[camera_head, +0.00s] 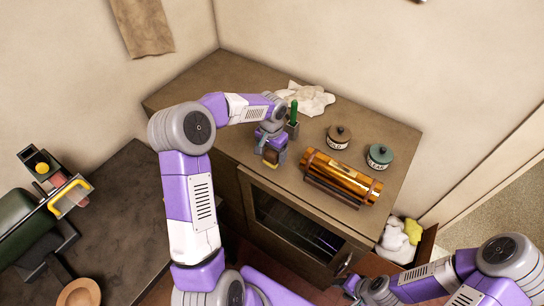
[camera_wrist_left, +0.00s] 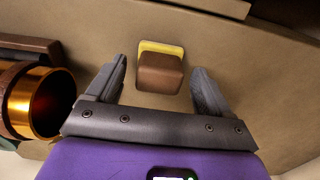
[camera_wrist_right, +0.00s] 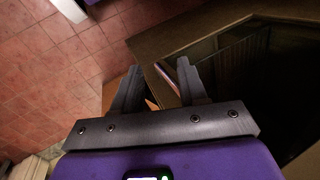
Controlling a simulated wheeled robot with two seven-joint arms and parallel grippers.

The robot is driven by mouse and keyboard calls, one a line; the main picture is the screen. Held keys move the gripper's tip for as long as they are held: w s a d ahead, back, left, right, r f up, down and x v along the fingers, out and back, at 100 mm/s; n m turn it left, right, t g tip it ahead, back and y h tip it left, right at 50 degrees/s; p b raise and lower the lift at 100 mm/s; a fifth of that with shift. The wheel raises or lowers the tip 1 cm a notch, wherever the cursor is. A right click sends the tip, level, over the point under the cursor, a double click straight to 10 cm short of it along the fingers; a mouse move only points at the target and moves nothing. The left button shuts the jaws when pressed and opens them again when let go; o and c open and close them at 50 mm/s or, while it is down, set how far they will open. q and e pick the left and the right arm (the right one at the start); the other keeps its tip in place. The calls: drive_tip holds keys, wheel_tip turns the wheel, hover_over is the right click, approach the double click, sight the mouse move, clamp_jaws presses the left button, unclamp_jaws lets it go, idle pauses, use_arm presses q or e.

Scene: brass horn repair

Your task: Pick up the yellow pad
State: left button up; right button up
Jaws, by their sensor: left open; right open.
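The yellow pad (camera_wrist_left: 160,47) is a small block with a yellow layer and a brown upper part. It lies on the cabinet top, near its front edge. In the head view the pad (camera_head: 270,156) shows just below my left gripper (camera_head: 269,143). In the left wrist view my left gripper (camera_wrist_left: 160,72) is open, with the pad between and slightly beyond its fingertips. I cannot tell whether either finger touches it. My right gripper (camera_head: 350,285) is open and empty, low in front of the cabinet; it also shows in the right wrist view (camera_wrist_right: 158,68).
An orange-gold cylinder (camera_head: 343,173) lies on a rack right of the pad. A box with cloths (camera_head: 400,240) is right of the cabinet.

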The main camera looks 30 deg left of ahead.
sight(272, 152)
use_arm(q)
drive_tip(key=shift+f, duration=0.75)
drive_tip(key=c, duration=1)
wheel_tip(272, 152, up, 10)
drive_tip(key=shift+r, duration=0.1)
